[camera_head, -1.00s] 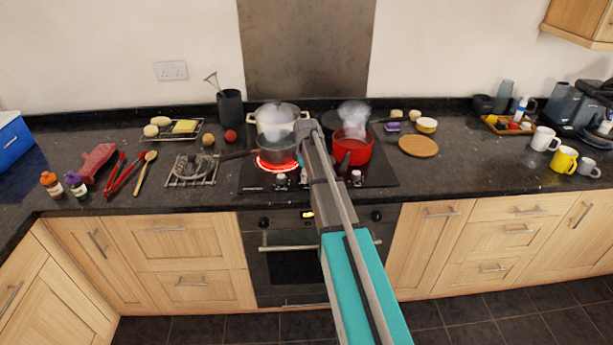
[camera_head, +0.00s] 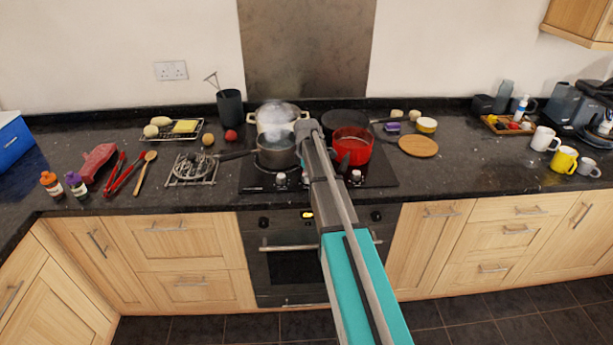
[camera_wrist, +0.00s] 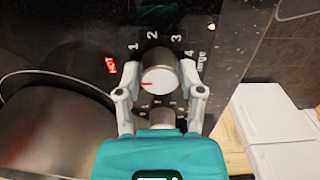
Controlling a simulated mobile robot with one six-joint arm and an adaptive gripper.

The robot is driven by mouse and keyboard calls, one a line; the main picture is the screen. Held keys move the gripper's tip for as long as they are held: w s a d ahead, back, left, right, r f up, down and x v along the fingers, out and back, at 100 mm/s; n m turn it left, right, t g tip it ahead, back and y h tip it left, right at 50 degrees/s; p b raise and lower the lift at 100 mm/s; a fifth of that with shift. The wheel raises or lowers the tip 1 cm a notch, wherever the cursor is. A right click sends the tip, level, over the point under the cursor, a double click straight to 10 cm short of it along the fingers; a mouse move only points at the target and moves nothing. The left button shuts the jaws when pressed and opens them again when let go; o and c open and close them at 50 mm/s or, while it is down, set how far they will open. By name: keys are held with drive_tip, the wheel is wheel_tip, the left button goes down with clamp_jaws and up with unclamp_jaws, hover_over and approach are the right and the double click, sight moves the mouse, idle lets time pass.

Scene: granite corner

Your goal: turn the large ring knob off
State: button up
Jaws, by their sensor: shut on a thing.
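In the wrist view my gripper (camera_wrist: 160,76) is shut on a round silver knob (camera_wrist: 159,68), one finger on each side. The knob carries a short red mark pointing to the left in that view. The printed numbers 1 to 4 arc around it, and a red lit HOT sign (camera_wrist: 111,65) is beside it. In the head view my own arm hides the gripper and the held knob. Two other hob knobs show there, one left (camera_head: 281,180) and one right (camera_head: 355,177) of my arm.
A steel pot (camera_head: 276,155) stands on the front left of the hob, with a cream pot (camera_head: 291,110) behind it. A red pot (camera_head: 352,148) stands right of my arm. Steam rises on the left. A dark pot (camera_wrist: 50,125) is close to my gripper in the wrist view.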

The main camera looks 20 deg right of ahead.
drive_tip(key=o, duration=1.2)
drive_tip(key=shift+c, duration=0.2)
drive_tip(key=shift+m, duration=0.5)
